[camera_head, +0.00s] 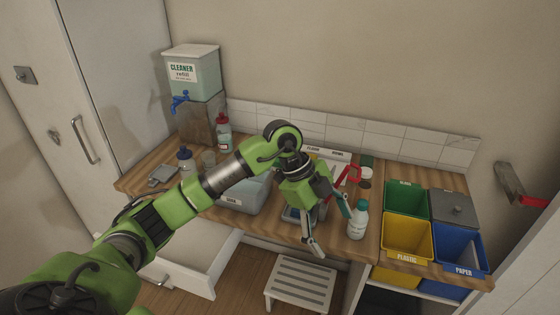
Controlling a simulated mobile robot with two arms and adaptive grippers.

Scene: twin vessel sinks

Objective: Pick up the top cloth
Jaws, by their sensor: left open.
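I cannot clearly make out a top cloth or a stack of cloths. A small blue-grey item (291,214) lies on the wooden counter (330,238), partly hidden behind my left gripper; I cannot tell whether it is cloth. My left gripper (331,231) hangs over the counter's front part, its fingers spread apart and pointing down toward the front right. Nothing shows between them. A white bottle with a teal cap (357,222) stands just right of the fingers. My right gripper is not in view.
A grey labelled basin (240,203) sits behind my left arm. Green (407,199), yellow (405,236) and blue (459,249) bins stand at the right. A cleaner dispenser (192,75) stands back left. An open drawer (190,267) and a slatted stool (301,285) are below.

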